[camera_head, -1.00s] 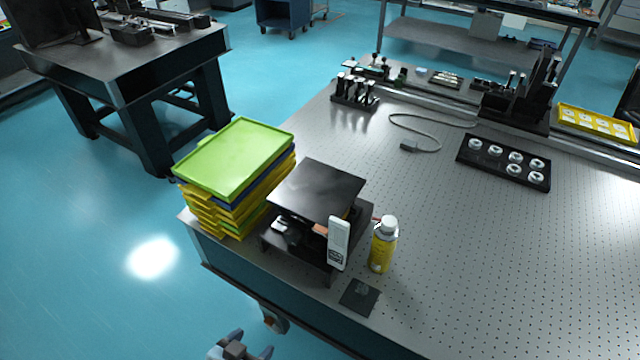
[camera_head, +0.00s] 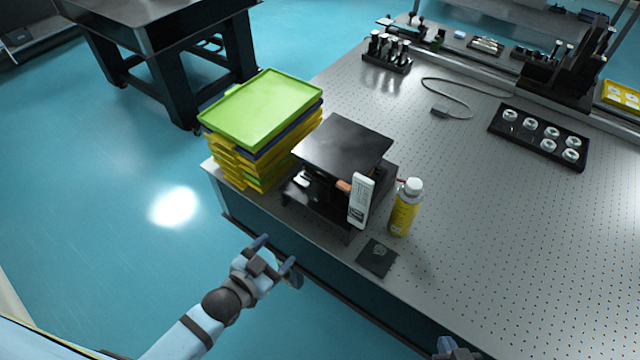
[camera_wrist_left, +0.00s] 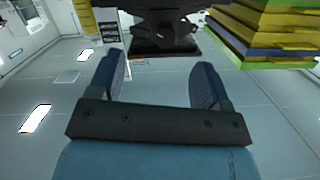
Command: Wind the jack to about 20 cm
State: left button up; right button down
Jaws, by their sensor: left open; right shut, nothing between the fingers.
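The jack (camera_head: 342,147) has a flat black top plate and stands near the table's front left corner. Its mechanism under the plate is mostly in shadow, with an orange-brown part showing. A white handheld device (camera_head: 361,201) stands upright at its front right. My left gripper (camera_head: 273,251) is open and empty, in front of the table edge and apart from the jack. In the left wrist view its two blue fingers (camera_wrist_left: 158,82) are spread, with the dark jack (camera_wrist_left: 160,35) beyond them. My right gripper (camera_head: 458,350) only just shows at the bottom edge, away from the jack.
A stack of yellow, blue and green trays (camera_head: 262,110) stands close to the left of the jack. A yellow bottle (camera_head: 404,208) and a small dark pad (camera_head: 377,257) are to its right. A black holder with white rings (camera_head: 538,136) lies farther back. The perforated tabletop (camera_head: 500,240) is clear at right.

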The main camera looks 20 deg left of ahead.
pick_arm(q)
jog(key=m+t+h, duration=0.1)
jog(key=m+t, duration=0.1)
send_near(311, 196)
jog(key=p+x, duration=0.1)
jog(key=x, duration=0.8)
jog(key=shift+r+p, duration=0.15)
jog(key=shift+p, duration=0.2)
jog(key=shift+w+d, duration=0.25)
jog(key=shift+w, duration=0.35)
jog(key=shift+c, duration=0.6)
jog(key=c, duration=0.8)
jog(key=shift+n, duration=0.3)
